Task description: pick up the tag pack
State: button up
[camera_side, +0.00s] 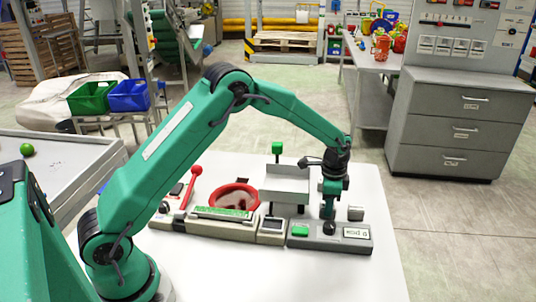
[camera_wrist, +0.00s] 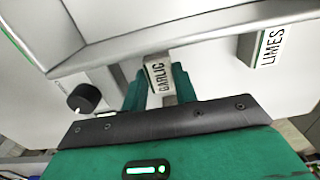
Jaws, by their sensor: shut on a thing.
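In the wrist view a small pale block with "GARLIC" in black letters (camera_wrist: 159,77) sits between my green fingers. It seems to be a tag pack. My gripper (camera_wrist: 160,84) is shut on it, one finger at each side. The held block cannot be made out there.
The black knob (camera_wrist: 85,97) shows left of my fingers. A grey tray (camera_side: 287,184) and a red ring (camera_side: 235,186) stand behind. The white table's front right (camera_side: 370,275) is clear.

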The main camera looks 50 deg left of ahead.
jog(key=shift+r, duration=0.1)
jog(key=shift+r, duration=0.85)
notch_tip(320, 180, up, 2)
jog(key=shift+r, duration=0.2)
jog(key=s+d+r, duration=0.6)
jog(key=d, duration=0.3)
jog(key=shift+s+d+r, duration=0.3)
jog(key=shift+s+r, duration=0.05)
jog(key=shift+s, duration=0.05)
jog(key=s+a+r, duration=0.1)
jog(key=s+r, duration=0.1)
jog(key=s, duration=0.6)
jog(key=s+a+r, duration=0.2)
jog(key=s, duration=0.7)
